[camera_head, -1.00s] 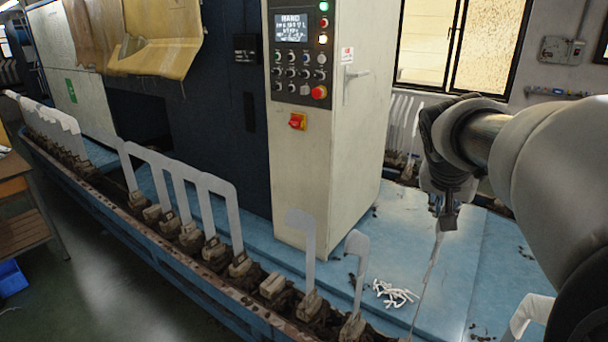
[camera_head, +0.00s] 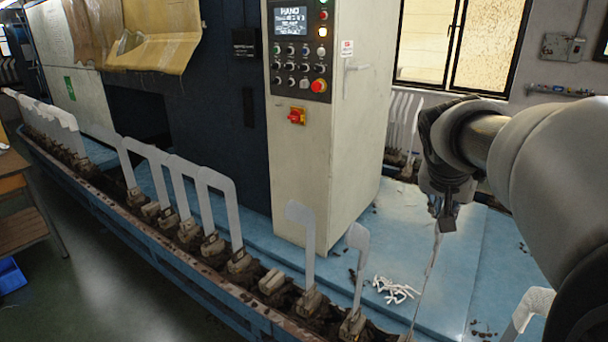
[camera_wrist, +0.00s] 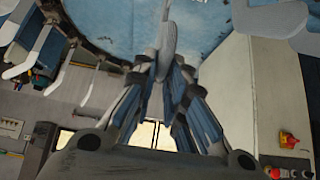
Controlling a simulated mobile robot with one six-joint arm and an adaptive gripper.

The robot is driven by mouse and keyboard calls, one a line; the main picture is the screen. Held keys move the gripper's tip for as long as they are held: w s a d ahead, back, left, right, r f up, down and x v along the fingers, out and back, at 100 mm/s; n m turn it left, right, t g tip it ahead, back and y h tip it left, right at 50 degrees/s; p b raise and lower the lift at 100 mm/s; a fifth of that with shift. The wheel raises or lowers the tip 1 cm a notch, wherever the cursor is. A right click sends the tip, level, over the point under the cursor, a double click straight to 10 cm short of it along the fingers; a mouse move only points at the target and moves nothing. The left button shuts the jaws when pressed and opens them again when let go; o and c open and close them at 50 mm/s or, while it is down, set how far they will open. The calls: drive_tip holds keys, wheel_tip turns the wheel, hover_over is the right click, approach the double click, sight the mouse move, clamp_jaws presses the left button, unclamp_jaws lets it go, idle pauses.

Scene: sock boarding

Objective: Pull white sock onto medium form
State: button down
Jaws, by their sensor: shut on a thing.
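My gripper (camera_head: 447,217) is at the right in the head view, shut on a thin pale piece, the white sock (camera_head: 432,262). This hangs or stands as a narrow, nearly edge-on strip running down from the fingers to the bottom edge. In the wrist view the fingers (camera_wrist: 168,72) close around a grey-white rounded piece. I cannot tell where sock ends and form begins, nor how far the sock covers the form. Other flat pale forms, such as one (camera_head: 357,262) and another (camera_head: 304,238), stand upright in the rail to the left.
A control cabinet (camera_head: 345,150) with a red button stands left of my arm. A tangle of white strips (camera_head: 396,290) lies on the blue deck (camera_head: 455,275). A white curved form (camera_head: 527,308) stands at the lower right. More forms line the rail (camera_head: 200,262) to the far left.

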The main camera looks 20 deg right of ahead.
sight(432, 254)
drive_tip(key=shift+f+b, duration=1.55)
drive_tip(key=shift+f, duration=4.2)
drive_tip(key=c, duration=1.5)
unclamp_jaws()
drive_tip(key=shift+c, duration=0.2)
drive_tip(key=v, duration=1.2)
